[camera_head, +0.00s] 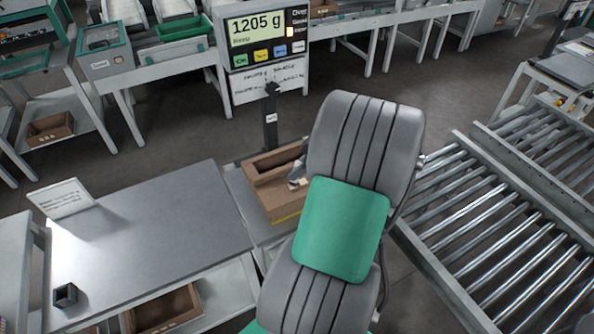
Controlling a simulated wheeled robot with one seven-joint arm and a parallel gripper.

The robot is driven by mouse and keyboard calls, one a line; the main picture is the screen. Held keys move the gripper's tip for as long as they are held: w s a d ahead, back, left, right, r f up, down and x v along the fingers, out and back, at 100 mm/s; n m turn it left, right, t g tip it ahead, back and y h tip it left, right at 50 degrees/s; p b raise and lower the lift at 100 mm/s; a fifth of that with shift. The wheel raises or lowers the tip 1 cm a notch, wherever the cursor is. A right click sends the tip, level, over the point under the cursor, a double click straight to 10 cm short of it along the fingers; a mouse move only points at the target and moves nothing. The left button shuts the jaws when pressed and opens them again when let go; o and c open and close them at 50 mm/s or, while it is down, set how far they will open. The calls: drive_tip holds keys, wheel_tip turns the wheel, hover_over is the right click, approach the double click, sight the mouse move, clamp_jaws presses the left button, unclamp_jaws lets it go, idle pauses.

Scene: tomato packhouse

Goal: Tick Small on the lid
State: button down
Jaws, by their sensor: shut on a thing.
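A brown cardboard box (262,178) stands beyond the bench, below the scale's post, partly behind my arm. A flat brown panel on its near side may be the lid; no Small box or tick mark can be made out on it. A bit of my gripper (297,181) shows as a small grey and pale shape at the box, left of my arm. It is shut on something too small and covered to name. The fingertips and any contact with the cardboard are unclear.
The scale display (266,38) reads 1205 g. The grey bench (150,235) is mostly clear, with a sign card (62,198) and a small dark holder (65,295). A roller conveyor (490,240) lies right of my arm. A shelf carton (165,308) sits below the bench.

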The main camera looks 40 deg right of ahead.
drive_tip(key=shift+s+a, duration=0.3)
drive_tip(key=shift+a, duration=0.2)
drive_tip(key=shift+w+d, duration=0.3)
drive_tip(key=shift+d, duration=0.25)
idle(0.4)
drive_tip(key=shift+r+p, duration=1.9)
drive_tip(key=shift+r, duration=1.1)
